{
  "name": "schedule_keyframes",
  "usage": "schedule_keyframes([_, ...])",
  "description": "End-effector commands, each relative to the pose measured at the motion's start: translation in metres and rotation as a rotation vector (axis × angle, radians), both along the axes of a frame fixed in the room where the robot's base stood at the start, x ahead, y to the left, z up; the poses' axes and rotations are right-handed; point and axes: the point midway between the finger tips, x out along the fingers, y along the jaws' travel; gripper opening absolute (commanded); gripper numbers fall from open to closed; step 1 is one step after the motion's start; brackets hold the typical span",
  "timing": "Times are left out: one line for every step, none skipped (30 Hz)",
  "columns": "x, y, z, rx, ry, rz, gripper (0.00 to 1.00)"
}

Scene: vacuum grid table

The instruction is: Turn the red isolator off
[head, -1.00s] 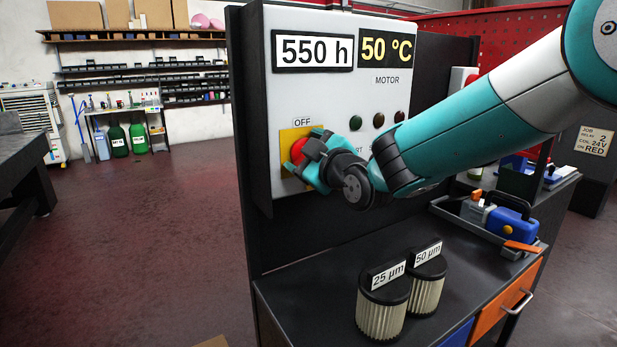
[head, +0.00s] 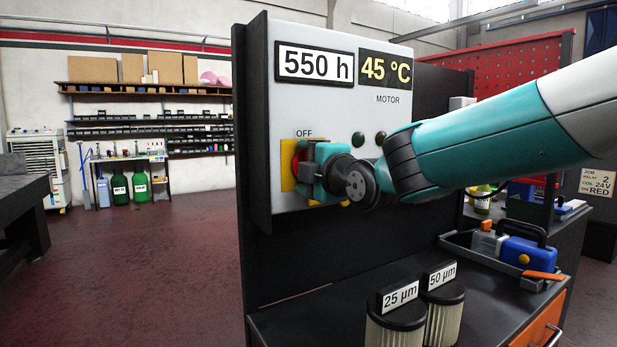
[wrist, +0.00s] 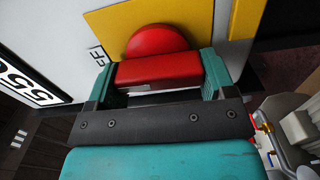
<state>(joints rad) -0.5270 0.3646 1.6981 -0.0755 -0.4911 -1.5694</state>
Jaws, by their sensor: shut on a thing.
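The red isolator (wrist: 160,68) is a round red knob with a raised red handle bar on a yellow plate (head: 287,172). It is on the front of a light grey control panel (head: 330,115), beside the word OFF. In the wrist view my gripper (wrist: 158,78) has its two teal fingers on either side of the red bar, shut on it. In the head view my gripper (head: 312,172) covers most of the knob, and only a sliver of red shows at its left. Which way the handle points against the OFF mark is hard to tell.
The panel displays (head: 314,65) read 550 h and 45 °C. Two filters (head: 396,325) marked 25 µm and 50 µm stand on the bench below. A tray (head: 470,252) with a blue tool (head: 528,258) lies to the right. The floor at left is open.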

Motion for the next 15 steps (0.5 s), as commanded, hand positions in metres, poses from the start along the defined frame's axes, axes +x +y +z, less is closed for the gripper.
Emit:
schedule_keyframes([-0.0005,0.0005,-0.0020,-0.012,-0.007,0.001,0.53])
schedule_keyframes([-0.0005,0.0005,-0.0019,-0.018,-0.011,0.001,0.53])
schedule_keyframes([-0.0005,0.0005,-0.0017,-0.025,-0.015,0.002,0.53])
schedule_keyframes([-0.0004,0.0005,-0.0016,-0.030,-0.019,0.002,0.53])
schedule_keyframes([-0.0004,0.0005,-0.0015,-0.034,-0.022,0.002,0.53])
schedule_keyframes([-0.0004,0.0006,-0.0014,-0.038,-0.024,0.002,0.53])
schedule_keyframes([-0.0004,0.0006,-0.0013,-0.040,-0.026,0.002,0.53])
schedule_keyframes([-0.0004,0.0006,-0.0012,-0.042,-0.027,0.002,0.53])
schedule_keyframes([-0.0004,0.0006,-0.0011,-0.044,-0.028,0.002,0.53])
schedule_keyframes([-0.0005,0.0007,-0.0010,-0.044,-0.029,0.002,0.53])
schedule_keyframes([-0.0005,0.0007,-0.0010,-0.045,-0.029,0.002,0.53])
schedule_keyframes([-0.0005,0.0007,-0.0009,-0.045,-0.029,0.002,0.53])
schedule_keyframes([-0.0005,0.0007,-0.0009,-0.045,-0.029,0.002,0.53])
schedule_keyframes([-0.0005,0.0007,-0.0009,-0.045,-0.029,0.002,0.53])
schedule_keyframes([-0.0005,0.0007,-0.0009,-0.045,-0.029,0.002,0.53])
